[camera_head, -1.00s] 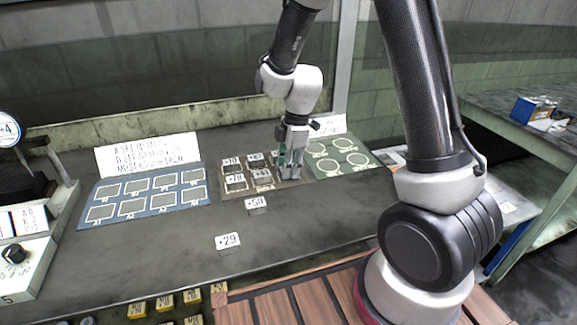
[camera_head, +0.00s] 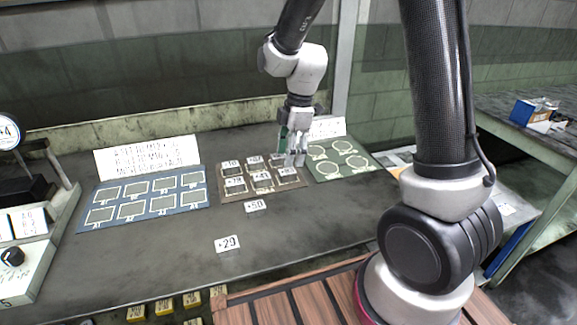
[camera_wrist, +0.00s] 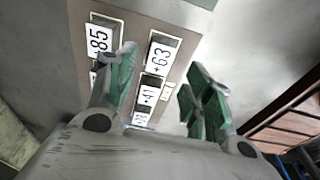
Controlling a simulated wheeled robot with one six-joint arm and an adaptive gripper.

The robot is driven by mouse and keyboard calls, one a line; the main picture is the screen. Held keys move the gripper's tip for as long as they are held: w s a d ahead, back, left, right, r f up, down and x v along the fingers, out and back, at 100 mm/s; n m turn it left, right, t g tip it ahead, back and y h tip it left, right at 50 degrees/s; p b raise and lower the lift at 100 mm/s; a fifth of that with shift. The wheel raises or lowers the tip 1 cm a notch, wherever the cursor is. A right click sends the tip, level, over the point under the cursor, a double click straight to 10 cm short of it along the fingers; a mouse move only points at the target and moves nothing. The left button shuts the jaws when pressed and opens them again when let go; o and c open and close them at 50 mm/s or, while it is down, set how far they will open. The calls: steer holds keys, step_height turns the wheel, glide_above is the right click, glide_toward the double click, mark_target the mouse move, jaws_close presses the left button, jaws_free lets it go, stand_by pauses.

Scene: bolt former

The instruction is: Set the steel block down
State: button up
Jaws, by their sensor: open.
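My gripper (camera_head: 294,158) is open above the right end of the brown mat (camera_head: 222,199), fingers pointing down. A labelled steel block (camera_head: 288,172) lies on the mat's front right place, just below the fingertips. In the wrist view my green-padded fingers (camera_wrist: 163,92) are spread with no block held between them. Labelled blocks show past them: "+63" (camera_wrist: 162,56), "+41" (camera_wrist: 151,92) and one ending in "85" (camera_wrist: 100,40), partly behind the left finger. I cannot tell which of these matches the front right block.
Loose blocks "+50" (camera_head: 255,206) and "+29" (camera_head: 228,244) lie on the dark bench. A blue mat (camera_head: 150,212) with empty outlined places is left, a green mat (camera_head: 343,158) with circles right. White signs stand behind. The bench front is mostly clear.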

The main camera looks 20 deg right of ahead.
mark_target(294, 169)
steer(key=s+d+r+m+t, duration=0.1)
steer(key=s+d+r+m, duration=0.45)
steer(key=r, duration=0.25)
steer(key=s+d+r+m+t, duration=0.1)
steer(key=s+d+r+m, duration=0.3)
steer(key=s+r, duration=0.3)
steer(key=s+d+r+m+t+h, duration=0.1)
steer(key=s+d+m, duration=0.3)
steer(key=s+m, duration=0.4)
steer(key=shift+s+d+r+t+h, duration=0.35)
steer(key=shift+s+r+t, duration=0.25)
steer(key=shift+s+r, duration=0.25)
steer(key=shift+w+m, duration=0.1)
steer(key=shift+m, duration=0.15)
